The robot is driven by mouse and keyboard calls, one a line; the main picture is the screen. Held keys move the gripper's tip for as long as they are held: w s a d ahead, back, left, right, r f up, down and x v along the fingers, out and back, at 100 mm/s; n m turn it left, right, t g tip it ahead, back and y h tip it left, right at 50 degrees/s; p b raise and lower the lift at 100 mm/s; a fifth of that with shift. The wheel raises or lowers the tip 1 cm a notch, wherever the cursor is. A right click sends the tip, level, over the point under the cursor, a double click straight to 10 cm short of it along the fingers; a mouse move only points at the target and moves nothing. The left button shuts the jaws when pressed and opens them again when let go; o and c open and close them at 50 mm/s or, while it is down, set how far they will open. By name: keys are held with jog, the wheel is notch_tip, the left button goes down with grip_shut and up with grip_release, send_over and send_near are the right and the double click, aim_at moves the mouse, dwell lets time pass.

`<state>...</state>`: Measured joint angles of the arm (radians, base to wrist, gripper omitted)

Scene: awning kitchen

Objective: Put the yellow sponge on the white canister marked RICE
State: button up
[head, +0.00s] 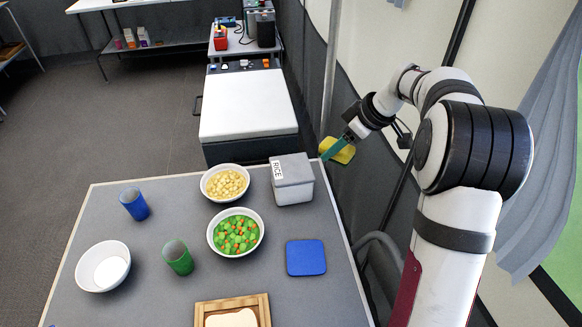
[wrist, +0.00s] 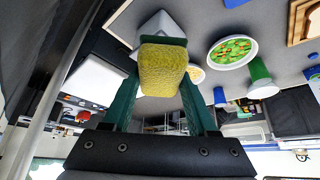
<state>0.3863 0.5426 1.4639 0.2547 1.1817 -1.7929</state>
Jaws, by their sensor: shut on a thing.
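The yellow sponge (head: 343,151) is held by my gripper (head: 335,149) just past the table's right edge, to the right of the canister. In the wrist view the sponge (wrist: 163,68) sits between the two green fingers of my gripper (wrist: 161,72), which are shut on it. The white canister marked RICE (head: 293,181) stands upright at the table's far right corner, with a grey lid and a label on its left side. In the wrist view the canister (wrist: 158,24) shows partly behind the sponge. The sponge is apart from the canister in the head view.
Bowls of yellow pieces (head: 225,183) and of green and orange vegetables (head: 236,232) stand left of the canister. A blue square (head: 306,257) lies nearer. Blue (head: 134,204) and green (head: 178,258) cups and a white bowl (head: 103,267) stand further left. A wall rises right of the table.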

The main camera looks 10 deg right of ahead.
jog(key=shift+s+d, duration=0.1)
jog(key=shift+d, duration=0.15)
send_over(286, 172)
jog(key=s+d, duration=0.1)
jog(key=d, duration=0.1)
jog(key=f, duration=0.6)
jog(key=shift+s+a+f, duration=0.2)
jog(key=shift+a+f, duration=0.05)
jog(key=shift+f, duration=2.1)
jog(key=o, duration=1.3)
jog(key=shift+f, duration=0.1)
